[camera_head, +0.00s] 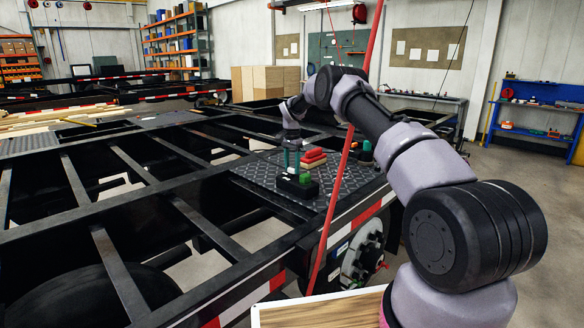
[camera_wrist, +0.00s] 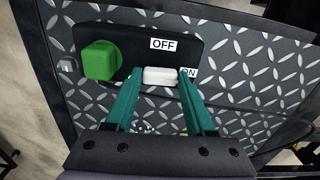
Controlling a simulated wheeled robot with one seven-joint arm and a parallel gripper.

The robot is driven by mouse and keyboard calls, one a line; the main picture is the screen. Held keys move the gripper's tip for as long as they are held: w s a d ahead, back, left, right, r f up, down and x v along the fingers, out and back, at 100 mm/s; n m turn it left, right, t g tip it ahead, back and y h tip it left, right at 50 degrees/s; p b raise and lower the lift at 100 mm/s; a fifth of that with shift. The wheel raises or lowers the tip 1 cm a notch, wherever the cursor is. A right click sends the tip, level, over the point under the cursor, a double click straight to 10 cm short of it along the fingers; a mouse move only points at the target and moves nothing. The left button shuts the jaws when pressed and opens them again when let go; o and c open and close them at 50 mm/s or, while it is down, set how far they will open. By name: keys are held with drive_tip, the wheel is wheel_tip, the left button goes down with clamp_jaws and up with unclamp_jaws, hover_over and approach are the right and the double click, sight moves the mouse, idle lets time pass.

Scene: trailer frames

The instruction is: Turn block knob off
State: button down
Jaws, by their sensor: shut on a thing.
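A black control panel (camera_wrist: 196,34) lies on the diamond-plate deck in the wrist view. It bears a white block knob (camera_wrist: 160,76), an OFF label (camera_wrist: 163,45) above the knob and an ON label (camera_wrist: 189,72) to its right. My gripper (camera_wrist: 159,73) has its two teal fingers on either side of the white knob and is shut on it. The right finger partly covers the ON label. In the head view my gripper (camera_head: 291,159) points down at the black panel (camera_head: 296,190); the white knob cannot be made out there.
A green block (camera_wrist: 101,60) sits on the panel left of the knob. Red blocks (camera_head: 313,157) lie beside the panel on the deck plate (camera_head: 262,172). A red slanted pole (camera_head: 342,165) crosses in front of the trailer. Open gaps lie between the frame beams to the left.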

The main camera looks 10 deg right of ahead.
drive_tip(key=n, duration=0.4)
drive_tip(key=shift+n, duration=0.3)
drive_tip(key=n, duration=0.9)
drive_tip(key=shift+n, duration=1.8)
drive_tip(key=shift+c, duration=1.2)
unclamp_jaws()
drive_tip(key=shift+r, duration=0.1)
